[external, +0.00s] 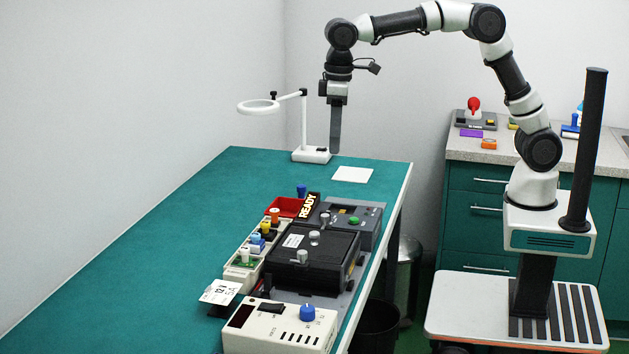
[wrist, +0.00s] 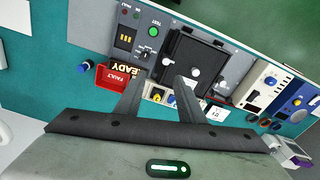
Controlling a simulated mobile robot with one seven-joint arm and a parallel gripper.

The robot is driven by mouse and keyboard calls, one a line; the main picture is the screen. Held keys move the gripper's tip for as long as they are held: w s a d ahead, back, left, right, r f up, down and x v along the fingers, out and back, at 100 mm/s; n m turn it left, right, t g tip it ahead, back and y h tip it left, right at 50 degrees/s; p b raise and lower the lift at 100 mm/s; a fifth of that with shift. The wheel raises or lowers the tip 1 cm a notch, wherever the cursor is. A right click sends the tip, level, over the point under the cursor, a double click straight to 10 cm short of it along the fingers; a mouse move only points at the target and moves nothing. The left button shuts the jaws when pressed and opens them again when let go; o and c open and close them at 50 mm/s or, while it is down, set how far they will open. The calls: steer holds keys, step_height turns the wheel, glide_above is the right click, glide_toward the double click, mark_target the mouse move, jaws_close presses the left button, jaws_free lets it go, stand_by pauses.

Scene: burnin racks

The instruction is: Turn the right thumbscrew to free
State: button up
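A black lidded fixture (external: 285,268) sits on the table's right side. Three silver knobs stand in a row on it: a far one (external: 325,218), a middle one (external: 314,237) and a near one (external: 302,257). The far and near ones look like the thumbscrews; the far one is further right in the external view. In the wrist view the fixture (wrist: 185,45) lies beyond my fingers, with knobs at its lower edge. My gripper (external: 335,150) points down, high above the table and beyond the fixture, apart from it. Its fingers (wrist: 160,82) are apart with nothing between them.
A READY sign (external: 309,206) and red bin (external: 287,207) stand beside the fixture's far end. A module with a green button (external: 353,220) lies behind it. A white control box (external: 280,328) with a blue knob is in front. A ring lamp (external: 260,106) stands left of my gripper.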

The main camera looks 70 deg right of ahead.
mark_target(325, 215)
steer(key=shift+g, duration=0.3)
steer(key=f, duration=0.6)
steer(key=w+a+f, duration=0.1)
steer(key=f, duration=0.5)
steer(key=a+f, duration=0.1)
steer(key=f, duration=0.5)
steer(key=shift+w+a+b, duration=0.1)
steer(key=shift+w+b, duration=0.2)
steer(key=shift+w, duration=0.1)
jaws_close()
